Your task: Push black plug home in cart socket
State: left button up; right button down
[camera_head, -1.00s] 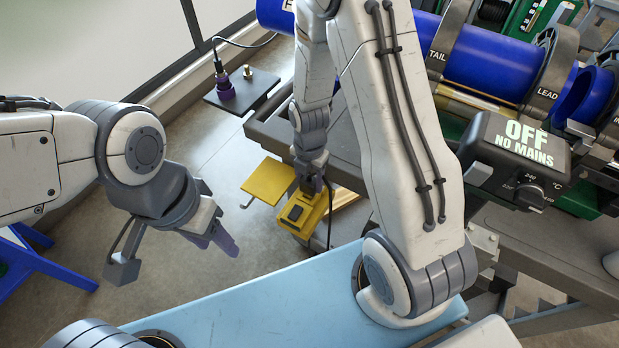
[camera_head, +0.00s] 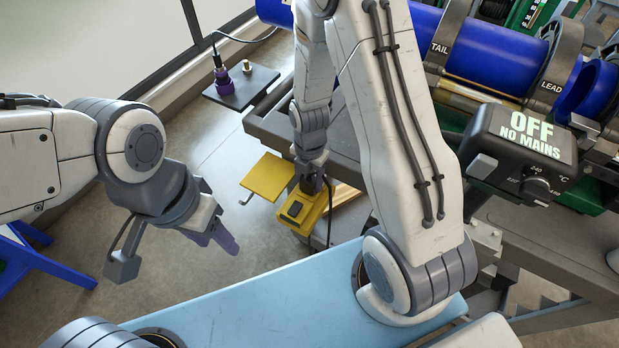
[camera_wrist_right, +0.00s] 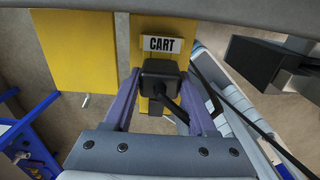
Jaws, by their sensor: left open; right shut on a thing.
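The black plug (camera_wrist_right: 160,76) is between the purple fingers of my right gripper (camera_wrist_right: 157,100), which is shut on it. In the right wrist view the plug stands in front of a yellow box (camera_wrist_right: 178,35), just below its CART label (camera_wrist_right: 161,44). The socket is hidden behind the plug, and I cannot tell how deep the plug sits. In the head view my right gripper (camera_head: 314,183) is at the yellow box (camera_head: 314,214), beside a black part (camera_head: 295,209) on its face. My left gripper (camera_head: 222,238) is open and empty over the floor.
A yellow flap (camera_head: 268,177) is left of the box. A black cable (camera_wrist_right: 208,88) runs from the plug. A display (camera_head: 530,135) reads OFF, NO MAINS. A plate with a purple connector (camera_head: 222,82) is behind. A blue frame (camera_head: 40,262) stands at left.

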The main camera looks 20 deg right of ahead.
jog(key=shift+f, duration=0.35)
dwell(0.4)
jog(key=shift+c, duration=0.6)
grip_release()
notch_tip(320, 180, up, 10)
jog(key=shift+r, duration=0.25)
jog(key=s+a+r+m, duration=0.5)
jog(key=s+a+m, duration=0.1)
jog(key=s+m, duration=0.3)
jog(key=s+a+r+m+y, duration=0.1)
jog(key=s+a+r+m, duration=0.5)
jog(key=s+m, duration=0.3)
jog(key=shift+a+r, duration=0.3)
